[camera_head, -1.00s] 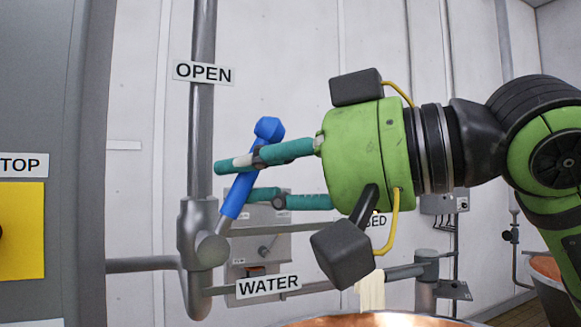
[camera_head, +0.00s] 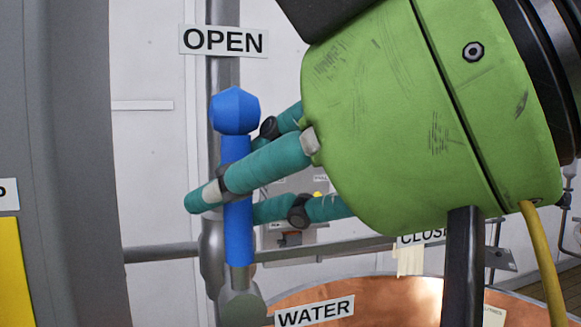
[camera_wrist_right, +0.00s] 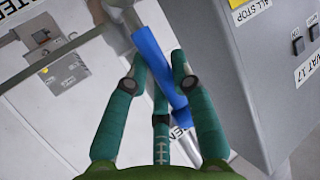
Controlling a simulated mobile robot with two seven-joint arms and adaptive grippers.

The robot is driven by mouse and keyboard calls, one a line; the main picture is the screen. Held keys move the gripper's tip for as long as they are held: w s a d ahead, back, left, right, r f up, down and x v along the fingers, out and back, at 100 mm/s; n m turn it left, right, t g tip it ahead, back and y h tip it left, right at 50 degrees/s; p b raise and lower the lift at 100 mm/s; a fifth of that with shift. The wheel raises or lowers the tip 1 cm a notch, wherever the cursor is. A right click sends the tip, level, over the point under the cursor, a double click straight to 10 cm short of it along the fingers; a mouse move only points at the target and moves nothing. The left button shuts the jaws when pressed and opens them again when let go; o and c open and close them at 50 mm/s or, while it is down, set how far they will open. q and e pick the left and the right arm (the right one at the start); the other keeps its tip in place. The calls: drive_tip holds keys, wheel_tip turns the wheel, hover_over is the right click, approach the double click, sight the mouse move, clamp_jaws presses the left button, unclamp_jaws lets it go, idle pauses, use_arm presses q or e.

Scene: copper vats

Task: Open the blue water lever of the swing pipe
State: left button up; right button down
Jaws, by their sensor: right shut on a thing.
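The blue water lever (camera_head: 238,240) stands nearly upright on its grey valve (camera_head: 241,305), its knob just below the OPEN sign (camera_head: 223,41). My right gripper (camera_head: 228,203) comes in from the right, its teal fingers shut around the lever's shaft below the knob. The right wrist view also shows the lever (camera_wrist_right: 156,62) between the fingers (camera_wrist_right: 160,85). The WATER sign (camera_head: 314,312) is at the bottom. The CLOSED sign (camera_head: 420,239) is partly hidden behind my right gripper. My left gripper is not in view.
A vertical grey pipe (camera_head: 221,80) rises behind the lever. A copper vat (camera_head: 390,295) is below right. A grey cabinet (camera_head: 60,120) stands close on the left. In the right wrist view, a switch panel (camera_wrist_right: 290,50) shows at the right.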

drive_tip(key=c, duration=1.3)
unclamp_jaws()
drive_tip(key=shift+w+a, duration=0.1)
drive_tip(key=shift+a, duration=0.1)
drive_tip(key=v, duration=0.7)
drive_tip(key=shift+d, duration=0.15)
drive_tip(key=shift+r, duration=0.1)
